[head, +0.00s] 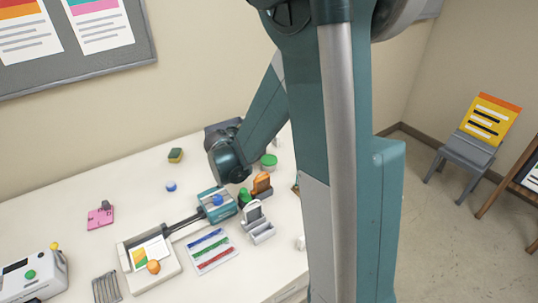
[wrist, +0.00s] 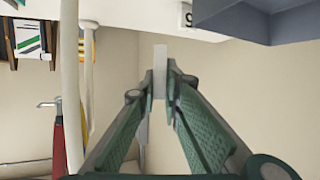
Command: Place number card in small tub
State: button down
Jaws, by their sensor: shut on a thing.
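In the wrist view my gripper (wrist: 160,88) has its two green fingers closed on a thin pale card (wrist: 160,58), seen almost edge-on. No digit shows on it from here, but it fits the number card. A blue-grey tub-like box (wrist: 245,22) is at the upper right of the wrist view, apart from the card. A dark blue-grey shape that may be the same box (head: 222,125) shows behind my arm in the head view. My fingers and the card are hidden by my arm there.
A white piece marked 9 (wrist: 187,15) is beside the box. The white table (head: 145,185) carries a sponge (head: 175,155), a pink hole punch (head: 100,216), a paper tray (head: 175,263), a striped sheet (head: 212,250) and a laminator (head: 32,275). Bare tabletop lies around the sponge.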

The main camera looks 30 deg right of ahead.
jog(key=shift+f+b, duration=0.6)
jog(key=shift+f, duration=1.95)
jog(key=shift+f+b, duration=0.55)
jog(key=shift+f, duration=1.35)
jog(key=shift+f, duration=0.15)
jog(key=c, duration=2.5)
grip_release()
jog(key=shift+p+v, duration=1.1)
jog(key=shift+v, duration=5)
